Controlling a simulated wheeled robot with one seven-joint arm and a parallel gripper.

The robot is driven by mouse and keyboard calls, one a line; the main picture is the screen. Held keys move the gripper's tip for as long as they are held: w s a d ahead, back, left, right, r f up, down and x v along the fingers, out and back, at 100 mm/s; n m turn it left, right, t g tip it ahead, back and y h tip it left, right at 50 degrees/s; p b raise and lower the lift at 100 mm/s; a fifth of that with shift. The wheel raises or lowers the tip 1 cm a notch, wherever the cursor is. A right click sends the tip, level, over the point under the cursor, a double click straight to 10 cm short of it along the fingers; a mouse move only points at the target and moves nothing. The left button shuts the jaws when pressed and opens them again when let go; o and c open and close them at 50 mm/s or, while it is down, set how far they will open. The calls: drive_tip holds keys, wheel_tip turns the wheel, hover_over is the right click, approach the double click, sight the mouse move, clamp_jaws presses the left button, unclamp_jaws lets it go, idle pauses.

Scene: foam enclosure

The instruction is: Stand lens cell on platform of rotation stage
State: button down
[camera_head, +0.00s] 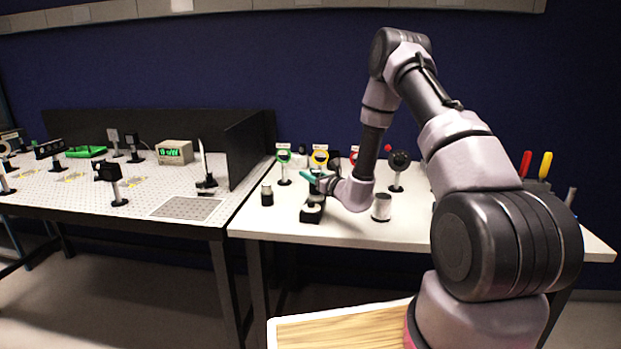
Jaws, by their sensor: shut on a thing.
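My gripper (315,184) is over the white table on the right, with teal at its tip. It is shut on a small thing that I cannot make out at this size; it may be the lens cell. Just below it is a low black block with a pale round top (313,208), which looks like the rotation stage. I cannot tell whether the held thing touches it.
A small dark jar (267,194) stands left of the block and a silver cylinder (381,207) right of it. A black upright panel (250,149) divides off the perforated optical bench (150,200). Red and yellow handles (545,165) stand at right. The front table strip is clear.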

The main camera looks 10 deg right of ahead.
drive_tip(key=shift+f, duration=0.45)
drive_tip(key=shift+f, duration=0.15)
drive_tip(key=shift+c, duration=2.1)
unclamp_jaws()
